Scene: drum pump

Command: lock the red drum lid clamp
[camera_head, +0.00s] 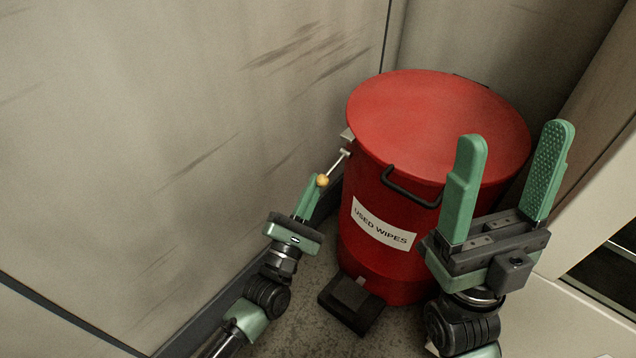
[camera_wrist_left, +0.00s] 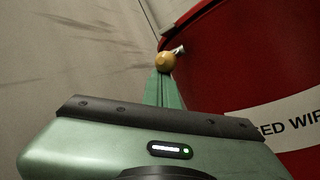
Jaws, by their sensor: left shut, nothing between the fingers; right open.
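The red drum (camera_head: 365,262) stands in the corner with its red lid (camera_head: 440,115) on top and a "USED WIPES" label on its front. The clamp lever (camera_head: 338,163) sticks out from the drum's left rim and ends in a yellow ball knob (camera_head: 322,181). My left gripper (camera_head: 313,187) is shut and empty, its fingertips right at the knob. In the left wrist view the knob (camera_wrist_left: 166,61) sits just beyond the closed fingertips (camera_wrist_left: 162,80); I cannot tell whether they touch. My right gripper (camera_head: 515,160) is open and empty, raised in front of the drum's right side.
A black handle (camera_head: 410,190) is on the drum's front, and a black pedal (camera_head: 352,303) is at its base. A scuffed wall (camera_head: 180,130) stands close on the left. A pale cabinet (camera_head: 580,310) is at right. Some floor is clear left of the pedal.

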